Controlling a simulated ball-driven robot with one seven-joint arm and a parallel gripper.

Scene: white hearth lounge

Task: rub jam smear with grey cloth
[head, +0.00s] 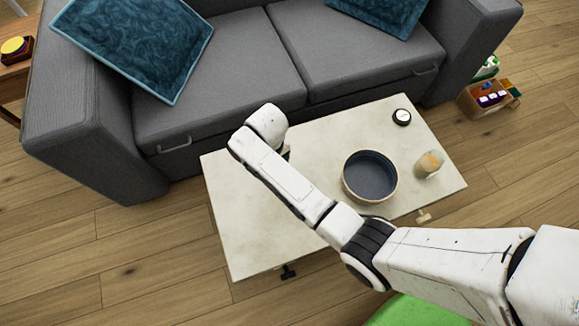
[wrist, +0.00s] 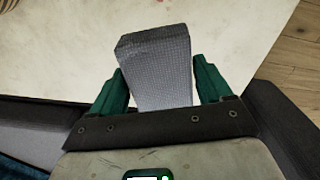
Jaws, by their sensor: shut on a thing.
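The grey cloth (wrist: 158,70) is a folded, block-like piece with a fine weave, in the middle of the wrist view. My gripper (wrist: 160,82) has green fingers on either side of the cloth and is shut on it. In the head view my arm hides the cloth and nearly all of the gripper, over the left part of the table (head: 240,235). I cannot tell whether the cloth touches the table.
A dark-lined bowl (head: 370,178), a jar-like tan container (head: 429,164) and a small round black-rimmed dial (head: 401,117) stand on the table's right part. A grey sofa (head: 220,75) runs along the far side. The table's near left part looks clear.

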